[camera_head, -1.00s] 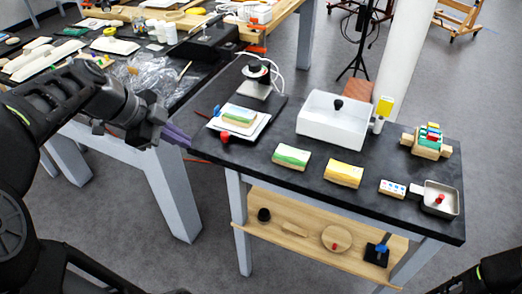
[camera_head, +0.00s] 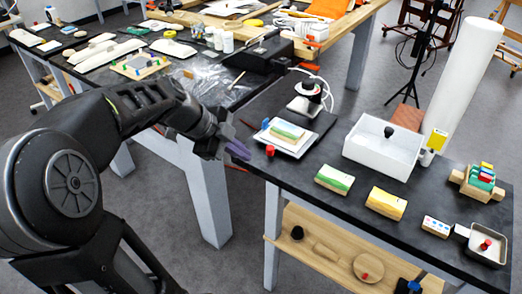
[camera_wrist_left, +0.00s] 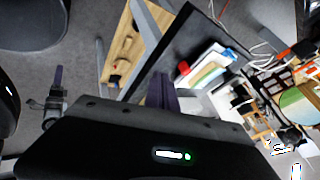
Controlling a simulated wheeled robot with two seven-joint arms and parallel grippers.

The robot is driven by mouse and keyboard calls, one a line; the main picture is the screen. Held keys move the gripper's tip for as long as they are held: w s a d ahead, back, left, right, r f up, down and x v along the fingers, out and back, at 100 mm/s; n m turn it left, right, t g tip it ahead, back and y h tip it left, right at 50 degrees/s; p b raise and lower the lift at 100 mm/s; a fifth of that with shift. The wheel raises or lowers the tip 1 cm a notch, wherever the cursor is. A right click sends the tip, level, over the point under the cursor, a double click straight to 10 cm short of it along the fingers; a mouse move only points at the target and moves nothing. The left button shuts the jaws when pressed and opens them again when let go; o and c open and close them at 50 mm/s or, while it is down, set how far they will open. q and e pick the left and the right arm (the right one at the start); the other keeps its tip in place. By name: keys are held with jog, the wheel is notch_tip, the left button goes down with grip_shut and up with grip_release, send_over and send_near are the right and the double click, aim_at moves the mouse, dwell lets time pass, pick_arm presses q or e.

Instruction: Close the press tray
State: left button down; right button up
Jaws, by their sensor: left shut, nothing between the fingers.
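The press tray (camera_head: 290,149) is a white plate pulled out in front of the press (camera_head: 304,106), at the left end of the black-topped table. A green and cream block (camera_head: 287,132) lies on it. A red knob (camera_head: 270,151) is at its near left corner and a small blue piece (camera_head: 265,124) at its left edge. My left gripper (camera_head: 240,149) is shut and empty, just left of the red knob and apart from it. In the left wrist view, its purple fingers (camera_wrist_left: 161,90) point toward the tray (camera_wrist_left: 205,72). My right gripper (camera_wrist_left: 57,88) shows small there; its jaw state is unclear.
A white open bin (camera_head: 383,155), green block (camera_head: 333,180), yellow block (camera_head: 386,203) and small metal pan (camera_head: 487,246) stand further right on the table. A cluttered second table (camera_head: 185,75) lies behind my left arm. A white column (camera_head: 465,90) rises behind the table.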

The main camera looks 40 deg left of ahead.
aim_at(285, 131)
pick_arm(q)
jog(key=w+f, duration=0.1)
jog(key=w, duration=0.1)
jog(key=w+f+p, duration=0.1)
jog(key=w+f, duration=0.1)
jog(key=w+d+f+p, duration=0.1)
jog(key=w, duration=0.1)
jog(key=shift+w+f, duration=0.2)
jog(key=shift+w, duration=0.25)
jog(key=shift+w, duration=0.1)
jog(key=shift+w+f, duration=0.15)
jog(key=shift+w, duration=0.15)
jog(key=w+b, duration=0.2)
jog(key=w, duration=0.7)
jog(key=shift+w+a+b, duration=0.15)
jog(key=shift+w+b, duration=0.2)
jog(key=shift+w, duration=0.35)
jog(key=shift+r, duration=0.25)
